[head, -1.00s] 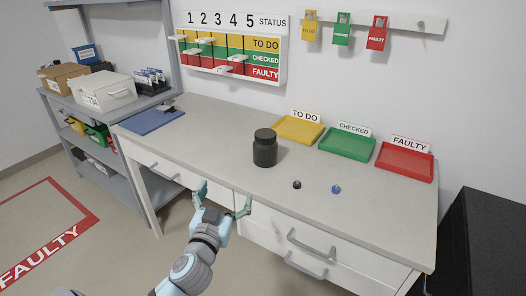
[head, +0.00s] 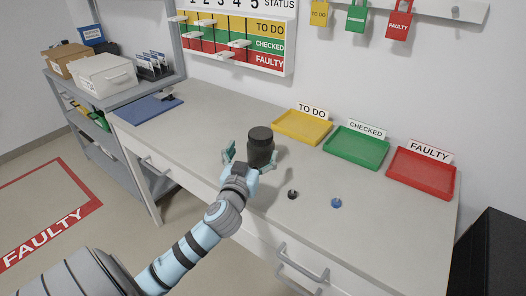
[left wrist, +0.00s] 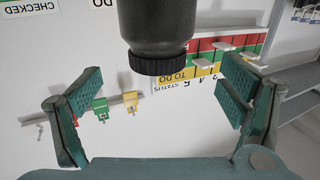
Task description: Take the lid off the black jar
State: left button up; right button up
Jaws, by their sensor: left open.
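The black jar (head: 259,154) stands upright on the workbench with its dark lid (head: 261,132) on top. In the left wrist view the picture is upside down, and the jar (left wrist: 155,22) shows at the top with the ribbed lid (left wrist: 158,63) at its lower end. My left gripper (head: 250,160) is at the near side of the jar, fingers spread. In the left wrist view the open fingers of my left gripper (left wrist: 165,90) stand on both sides, clear of the lid. My right gripper is not in view.
A small black knob-like part (head: 292,194) and a blue one (head: 336,203) lie right of the jar. Yellow (head: 301,139), green (head: 356,160) and red (head: 421,190) trays line the back. A blue mat (head: 150,108) lies at the left end. The bench between is clear.

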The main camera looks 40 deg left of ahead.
aim_at(261, 137)
pick_arm(q)
jog(key=x, duration=0.8)
jog(key=shift+w+d+b, duration=0.15)
jog(key=shift+b, duration=0.15)
jog(key=c, duration=1.8)
